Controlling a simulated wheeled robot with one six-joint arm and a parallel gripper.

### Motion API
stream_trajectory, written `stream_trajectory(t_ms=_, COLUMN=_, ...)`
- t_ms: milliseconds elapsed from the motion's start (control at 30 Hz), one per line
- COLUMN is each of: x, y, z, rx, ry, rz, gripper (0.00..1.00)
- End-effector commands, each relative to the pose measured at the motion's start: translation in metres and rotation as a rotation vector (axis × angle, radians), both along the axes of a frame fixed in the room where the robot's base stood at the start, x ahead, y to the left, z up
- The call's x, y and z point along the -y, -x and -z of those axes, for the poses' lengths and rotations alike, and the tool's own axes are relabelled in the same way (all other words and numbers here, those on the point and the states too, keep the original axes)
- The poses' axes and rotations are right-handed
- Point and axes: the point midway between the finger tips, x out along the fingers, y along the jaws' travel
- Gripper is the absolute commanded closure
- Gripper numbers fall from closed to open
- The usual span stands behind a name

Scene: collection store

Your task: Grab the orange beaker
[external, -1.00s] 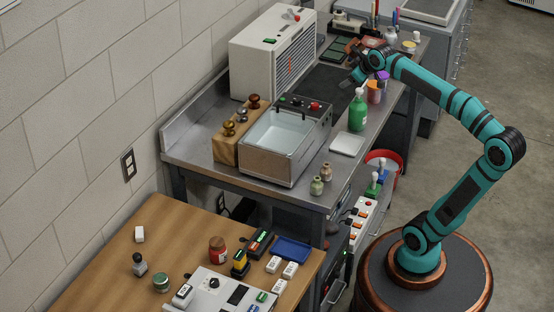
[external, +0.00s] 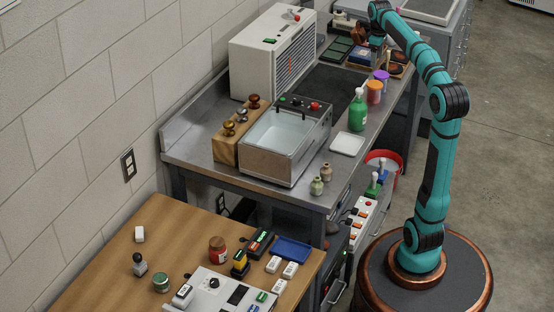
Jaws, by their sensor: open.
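The orange beaker (external: 374,92) stands upright on the metal workbench (external: 345,172), near its right edge. A purple-topped container (external: 381,76) stands right behind it, and a green pump bottle (external: 357,112) stands in front of it to the left. My gripper (external: 376,53) points down over the far part of the bench, beyond the orange and purple containers. It is open, small in the picture and partly hard to make out against the things behind it. It looks apart from the orange beaker.
A glass-sided water bath (external: 275,160) and a large white cabinet (external: 262,62) stand left on the bench. A dark mat (external: 325,87) lies left of the beaker. A white square tray (external: 347,144) lies in front. Several small items crowd the bench behind my gripper.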

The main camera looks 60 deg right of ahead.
Motion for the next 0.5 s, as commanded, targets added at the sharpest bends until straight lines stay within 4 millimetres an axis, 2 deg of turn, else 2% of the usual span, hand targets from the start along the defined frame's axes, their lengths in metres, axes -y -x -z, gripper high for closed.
stream_trajectory(t_ms=500, x=-0.001, y=0.000, z=0.088, rx=0.000, ry=0.000, rz=0.000, gripper=0.30)
